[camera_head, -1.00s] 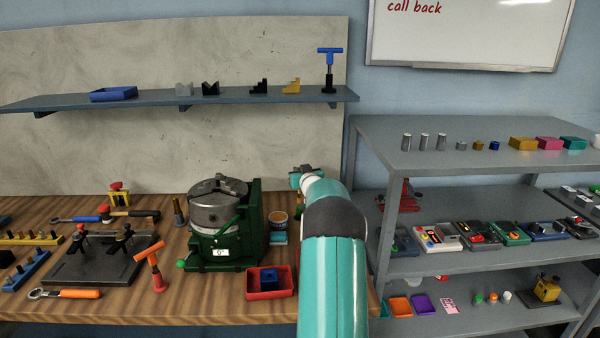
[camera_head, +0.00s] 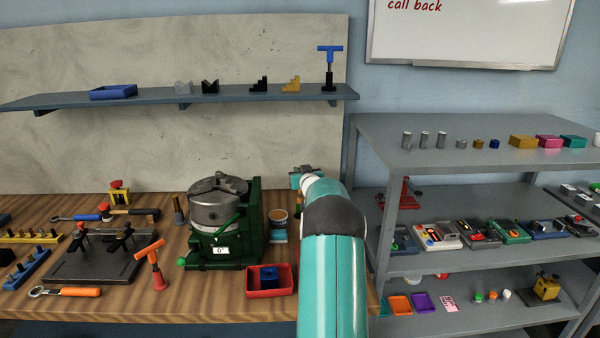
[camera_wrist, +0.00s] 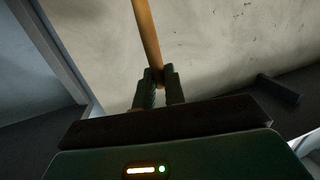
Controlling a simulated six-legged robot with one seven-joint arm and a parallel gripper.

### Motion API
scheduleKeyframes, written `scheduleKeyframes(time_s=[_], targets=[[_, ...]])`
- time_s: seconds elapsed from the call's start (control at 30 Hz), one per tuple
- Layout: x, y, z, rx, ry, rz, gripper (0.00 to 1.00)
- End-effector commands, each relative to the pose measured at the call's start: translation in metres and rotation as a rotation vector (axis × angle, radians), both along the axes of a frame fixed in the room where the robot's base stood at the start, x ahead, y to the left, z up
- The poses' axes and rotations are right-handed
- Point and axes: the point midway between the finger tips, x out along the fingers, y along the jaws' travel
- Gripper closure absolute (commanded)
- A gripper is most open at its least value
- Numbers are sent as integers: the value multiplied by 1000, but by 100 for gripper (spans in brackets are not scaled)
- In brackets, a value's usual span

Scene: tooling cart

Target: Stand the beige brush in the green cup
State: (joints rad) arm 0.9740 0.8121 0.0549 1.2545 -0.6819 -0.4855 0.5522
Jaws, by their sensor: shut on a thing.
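My gripper (camera_wrist: 160,88) is shut on a slim beige-orange rod (camera_wrist: 147,38) in the wrist view. The rod looks like the beige brush's handle. It rises from between the fingers, tilted slightly left, and runs out of the top of the picture, so its other end is out of view. In the head view my arm reaches over the right end of the bench and its teal wrist shows at the far end, but the fingers and the brush cannot be made out. I cannot make out a green cup in either view; my arm hides part of the bench.
A green-based machine with a grey chuck (camera_head: 217,213) stands left of my arm. A grey shelf rack (camera_head: 480,160) stands to the right. A wall shelf (camera_head: 225,101) runs above the bench (camera_head: 215,308).

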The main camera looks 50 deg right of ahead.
Motion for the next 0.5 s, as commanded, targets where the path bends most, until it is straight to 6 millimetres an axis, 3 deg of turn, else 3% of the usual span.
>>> scheduleKeyframes(time_s=[0.5], targets=[[0,0,-7,0,0,1,100]])
